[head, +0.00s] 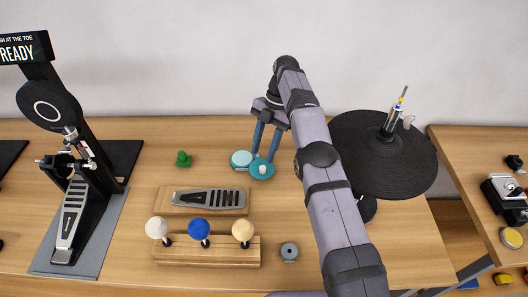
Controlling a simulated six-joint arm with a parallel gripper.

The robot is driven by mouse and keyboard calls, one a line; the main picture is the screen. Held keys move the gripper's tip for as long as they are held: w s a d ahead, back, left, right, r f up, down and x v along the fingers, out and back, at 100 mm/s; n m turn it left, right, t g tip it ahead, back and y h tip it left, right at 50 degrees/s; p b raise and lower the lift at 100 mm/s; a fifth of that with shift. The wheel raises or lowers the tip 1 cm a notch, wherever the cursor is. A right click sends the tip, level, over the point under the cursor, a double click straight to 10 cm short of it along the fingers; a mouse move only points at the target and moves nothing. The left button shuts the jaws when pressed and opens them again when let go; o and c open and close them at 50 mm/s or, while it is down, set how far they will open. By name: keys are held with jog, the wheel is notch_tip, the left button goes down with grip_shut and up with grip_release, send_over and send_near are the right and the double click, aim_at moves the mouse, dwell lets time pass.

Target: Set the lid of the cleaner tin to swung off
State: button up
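The cleaner tin (241,157) is a small round tin with a pale teal top, standing on the wooden table in the middle. Its lid (258,174) looks like the darker teal disc with a small whitish knob (263,169). The lid lies to the right and slightly nearer than the tin, beside it rather than over it. My gripper (263,156) points down over the far side of the lid. Its two blue-grey fingers are apart, with a gap between them. I cannot tell whether the fingertips touch the lid.
A pedal plate on a wooden board (166,197) and a rack with three balls (208,252) stand nearer. A green piece (183,159) is left of the tin. A black cymbal pad (400,170) is right of my arm, and a bass-drum pedal (68,215) stands at left.

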jog(key=shift+r+p, duration=1)
jog(key=shift+r, duration=0.4)
